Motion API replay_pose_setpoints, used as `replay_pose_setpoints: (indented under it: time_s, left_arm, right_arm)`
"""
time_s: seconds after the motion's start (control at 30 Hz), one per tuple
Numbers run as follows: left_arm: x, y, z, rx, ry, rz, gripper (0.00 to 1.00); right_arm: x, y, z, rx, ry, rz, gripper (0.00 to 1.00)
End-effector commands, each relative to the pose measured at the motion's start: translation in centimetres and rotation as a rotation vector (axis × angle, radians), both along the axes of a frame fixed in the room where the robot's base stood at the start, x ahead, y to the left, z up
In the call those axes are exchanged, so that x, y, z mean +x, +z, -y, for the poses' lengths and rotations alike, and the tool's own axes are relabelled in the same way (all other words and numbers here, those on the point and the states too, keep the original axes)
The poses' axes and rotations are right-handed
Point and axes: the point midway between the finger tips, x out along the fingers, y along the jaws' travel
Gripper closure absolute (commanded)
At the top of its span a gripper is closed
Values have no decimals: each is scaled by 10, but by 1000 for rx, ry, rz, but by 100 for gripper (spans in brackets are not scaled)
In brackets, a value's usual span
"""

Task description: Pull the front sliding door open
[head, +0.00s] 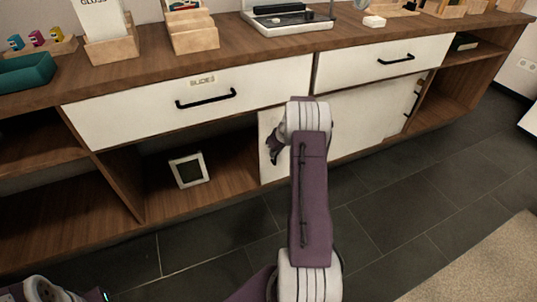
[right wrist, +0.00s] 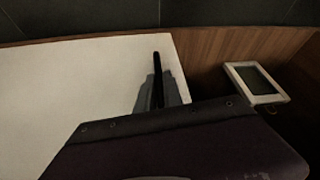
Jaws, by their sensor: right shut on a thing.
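The white front sliding door (head: 352,130) stands under the drawers of the wooden sideboard, with an open compartment to its left. My right gripper (head: 272,150) is at the door's left edge, partly hidden by my own arm. In the right wrist view, its grey fingers (right wrist: 159,98) are shut on the slim black upright handle (right wrist: 157,66) near the edge of the white door panel (right wrist: 80,90). A black upright handle (head: 411,104) shows at the right end of the white front. My left gripper is not in view; only a part of my left arm shows at the bottom left.
A small framed item (head: 189,170) stands in the open compartment left of the door; it also shows in the right wrist view (right wrist: 256,82). Two white drawers (head: 270,83) with black handles are closed above. The countertop holds wooden holders and a teal tray (head: 27,72). Dark floor tiles lie clear in front.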

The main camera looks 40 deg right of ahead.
Motion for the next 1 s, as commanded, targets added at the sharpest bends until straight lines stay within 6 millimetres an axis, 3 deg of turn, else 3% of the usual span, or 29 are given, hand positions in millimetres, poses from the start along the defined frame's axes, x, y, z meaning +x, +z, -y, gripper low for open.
replay_pose_setpoints:
  time_s: [0.37,0.4,0.47,0.77,1.0]
  left_arm:
    - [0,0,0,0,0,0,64]
    - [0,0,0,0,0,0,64]
    - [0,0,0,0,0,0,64]
    - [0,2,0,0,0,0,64]
    - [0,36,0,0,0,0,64]
  right_arm:
    - [0,0,2,-2,-2,1,100]
    - [0,0,2,-2,-2,1,81]
    - [0,0,2,-1,0,1,67]
    - [-1,2,2,-1,-1,1,67]
    - [-17,50,0,-2,-2,1,67]
